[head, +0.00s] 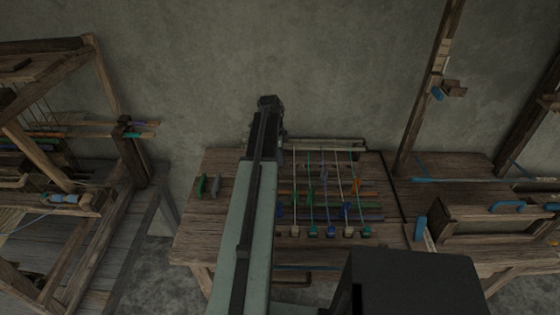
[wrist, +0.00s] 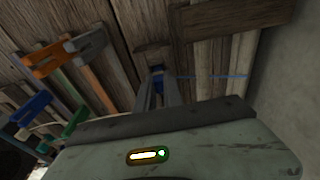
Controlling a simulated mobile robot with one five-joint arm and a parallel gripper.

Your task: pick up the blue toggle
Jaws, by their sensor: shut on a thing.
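My gripper (wrist: 157,92) shows in the wrist view as two thin fingers close together beyond the grey housing. A small blue piece, which appears to be the blue toggle (wrist: 157,70), shows at their tips, and the fingers are shut on it. Most of it is hidden by the fingers, and its shape is hard to make out. The piece is close to the wooden boards; I cannot tell whether it touches them. In the head view my arm reaches over the bench, and its dark end hides the fingers and the held piece.
The wooden bench (head: 225,225) carries coloured cords (head: 310,190) with several small weights. A green piece (head: 201,187) and a grey piece (head: 215,186) stand at its left. An orange forked piece (wrist: 52,62) is left of my fingers. A wooden frame (head: 105,75) stands far left.

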